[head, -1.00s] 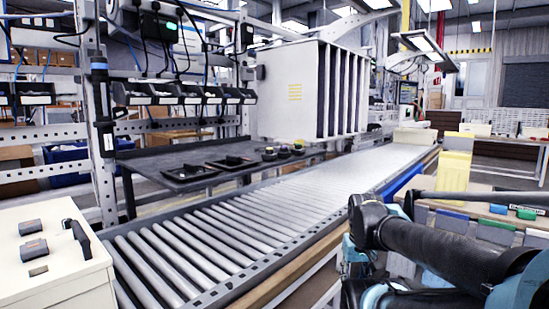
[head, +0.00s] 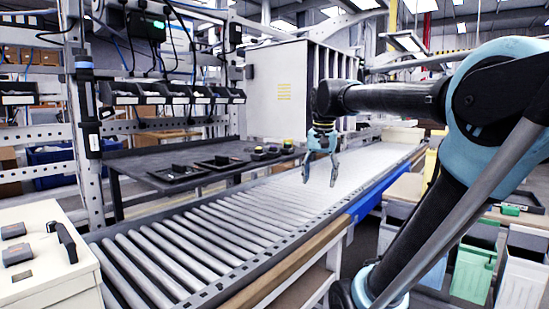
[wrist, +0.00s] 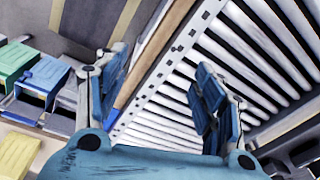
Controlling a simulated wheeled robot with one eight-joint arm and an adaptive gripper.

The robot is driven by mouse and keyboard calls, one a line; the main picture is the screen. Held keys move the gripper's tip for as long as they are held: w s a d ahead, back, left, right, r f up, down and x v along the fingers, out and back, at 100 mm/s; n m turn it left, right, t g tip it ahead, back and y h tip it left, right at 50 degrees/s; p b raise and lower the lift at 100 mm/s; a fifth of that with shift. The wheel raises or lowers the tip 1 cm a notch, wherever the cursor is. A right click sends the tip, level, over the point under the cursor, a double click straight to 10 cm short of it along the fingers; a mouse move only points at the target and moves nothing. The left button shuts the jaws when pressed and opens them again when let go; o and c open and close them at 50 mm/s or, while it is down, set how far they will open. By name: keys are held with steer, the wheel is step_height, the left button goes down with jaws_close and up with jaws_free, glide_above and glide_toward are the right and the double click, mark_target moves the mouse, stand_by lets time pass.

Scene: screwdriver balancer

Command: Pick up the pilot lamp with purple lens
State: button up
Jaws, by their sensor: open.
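My gripper (head: 320,180) is open and empty, pointing down above the roller conveyor (head: 215,240). In the wrist view my gripper (wrist: 160,78) shows its two blue-grey fingers spread apart, with only rollers and the conveyor's side rail between and beyond them. Several small dark round items (head: 258,154) stand at the right end of the dark table (head: 130,161), to the left of my gripper and apart from it. One item (head: 287,145) has a yellow part. They are too small to make out a purple lens.
Black trays (head: 180,171) lie on the dark table. A large white cabinet (head: 275,90) stands behind it. A cream case (head: 50,290) is at the lower left. Bins (head: 475,265) stand right of the conveyor; they also show at left in the wrist view (wrist: 40,75).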

steer(key=w+a+r+m, duration=0.1)
steer(key=w+a+r, duration=0.25)
steer(key=r, duration=0.25)
steer(key=w+a+r+m, duration=0.1)
steer(key=w+a+r, duration=0.2)
steer(key=w+r, duration=0.3)
step_height(320, 180, up, 11)
steer(key=m+g, duration=0.1)
steer(key=m, duration=0.3)
glide_above(273, 148)
steer(key=w, duration=0.1)
steer(key=shift+n, duration=0.3)
step_height(273, 148, down, 12)
steer(key=shift+w+a+r, duration=0.1)
steer(key=shift+a+r, duration=0.05)
steer(key=shift+r, duration=0.05)
steer(key=shift+w+f, duration=0.15)
steer(key=shift+f, duration=2.4)
steer(key=c, duration=1.2)
